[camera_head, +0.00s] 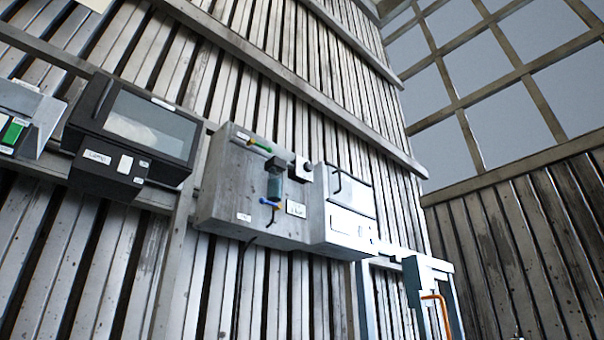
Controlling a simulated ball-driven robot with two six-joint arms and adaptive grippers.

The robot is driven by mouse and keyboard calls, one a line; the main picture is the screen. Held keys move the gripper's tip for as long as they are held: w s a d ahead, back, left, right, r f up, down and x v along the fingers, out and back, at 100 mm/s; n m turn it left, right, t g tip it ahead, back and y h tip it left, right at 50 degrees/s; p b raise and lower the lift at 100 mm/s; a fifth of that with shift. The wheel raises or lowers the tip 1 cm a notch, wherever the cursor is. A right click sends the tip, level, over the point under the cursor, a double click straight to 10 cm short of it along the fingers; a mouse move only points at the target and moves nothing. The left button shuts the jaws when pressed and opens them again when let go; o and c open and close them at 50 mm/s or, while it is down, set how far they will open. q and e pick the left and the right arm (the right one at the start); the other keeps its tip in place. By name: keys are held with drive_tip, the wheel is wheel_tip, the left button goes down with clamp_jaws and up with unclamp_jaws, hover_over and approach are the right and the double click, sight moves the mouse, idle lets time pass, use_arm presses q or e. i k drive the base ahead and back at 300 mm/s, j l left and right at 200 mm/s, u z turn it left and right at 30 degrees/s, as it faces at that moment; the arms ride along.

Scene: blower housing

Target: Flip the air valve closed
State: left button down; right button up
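A grey metal housing (226,190) is mounted on the slatted wall. A vertical bluish cylinder (274,187) sits on its front. A small handle with green and yellow parts (256,144) is above the cylinder, and a small blue fitting (268,202) is at its lower end. Neither of my grippers is in view.
A white box (348,228) adjoins the housing on the right. A black box with a window (150,125) hangs to the left. At lower right is a light frame (452,290) with an orange bent handle (437,300). The space before the wall looks clear.

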sight(252, 141)
drive_tip(key=i+l, duration=0.2)
drive_tip(key=i, duration=0.15)
drive_tip(key=i+l, duration=0.25)
drive_tip(key=i, duration=0.15)
drive_tip(key=i+l, duration=0.2)
drive_tip(key=i, duration=0.15)
drive_tip(key=z, duration=0.05)
